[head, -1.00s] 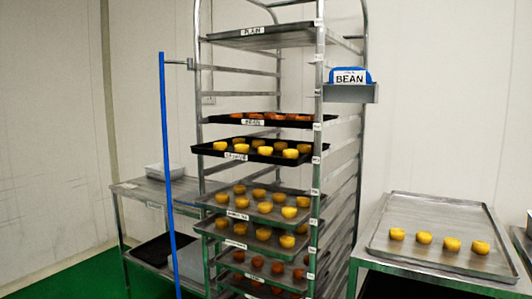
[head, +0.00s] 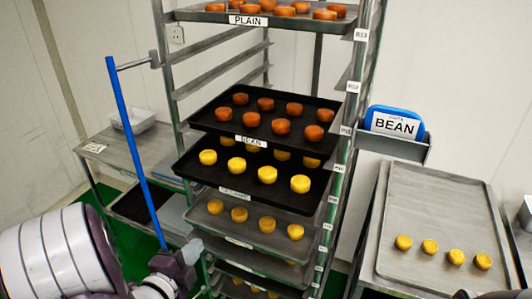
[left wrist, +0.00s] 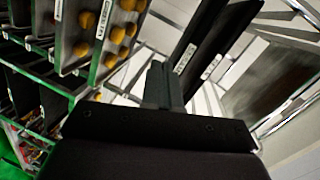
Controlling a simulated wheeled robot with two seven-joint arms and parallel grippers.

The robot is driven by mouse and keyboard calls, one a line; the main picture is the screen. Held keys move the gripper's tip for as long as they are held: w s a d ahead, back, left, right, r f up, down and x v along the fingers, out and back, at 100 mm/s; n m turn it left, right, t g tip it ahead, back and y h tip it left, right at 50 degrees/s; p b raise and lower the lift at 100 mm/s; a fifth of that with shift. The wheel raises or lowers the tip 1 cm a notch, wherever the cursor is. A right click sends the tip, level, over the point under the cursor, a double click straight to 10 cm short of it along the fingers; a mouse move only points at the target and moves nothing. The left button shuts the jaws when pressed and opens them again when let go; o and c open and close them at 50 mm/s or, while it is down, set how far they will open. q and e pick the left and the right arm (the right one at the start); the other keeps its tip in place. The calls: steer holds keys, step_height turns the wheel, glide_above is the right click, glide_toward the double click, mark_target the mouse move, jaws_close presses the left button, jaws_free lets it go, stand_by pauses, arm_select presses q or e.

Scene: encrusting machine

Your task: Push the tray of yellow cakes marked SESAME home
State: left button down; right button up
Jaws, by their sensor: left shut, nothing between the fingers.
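A black tray of yellow cakes (head: 188,171) sits in the rack below the black BEAN tray (head: 198,118). Its front label is too blurred to read surely; it juts out from the rack's front. My left gripper (head: 190,250) is at the lower left in the head view, in front of the rack and below that tray, apart from it. In the left wrist view its fingers (left wrist: 160,85) are shut and empty. Two labelled black trays (left wrist: 205,45) show beyond them, their tops hidden.
A PLAIN tray (head: 200,16) is above; steel trays of yellow cakes (head: 205,218) are below. A blue upright bar (head: 135,150) stands left of the rack. A BEAN card holder (head: 395,147) juts out on the right, above a table tray (head: 430,220) with several cakes.

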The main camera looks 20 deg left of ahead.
arm_select(q)
step_height(320, 180, up, 3)
steer(key=w+d+m+t+h, duration=0.1)
steer(key=d+m+t, duration=0.1)
steer(key=m, duration=0.1)
steer(key=p, duration=0.2)
glide_toward(238, 192)
steer(key=shift+m+h, duration=0.3)
steer(key=shift+m, duration=0.1)
steer(key=w+p, duration=0.1)
steer(key=w, duration=0.2)
steer(key=w+p, duration=0.1)
steer(key=w, duration=0.2)
steer(key=shift+w+d, duration=0.25)
steer(key=shift+w+a+f, duration=0.1)
steer(key=shift+w+f, duration=0.05)
steer(key=shift+w, duration=0.15)
steer(key=shift+s, duration=0.1)
arm_select(e)
steer(key=r, duration=0.1)
steer(key=s+r, duration=0.1)
steer(key=d+r, duration=0.1)
steer(key=r, duration=0.1)
steer(key=shift+s, duration=0.25)
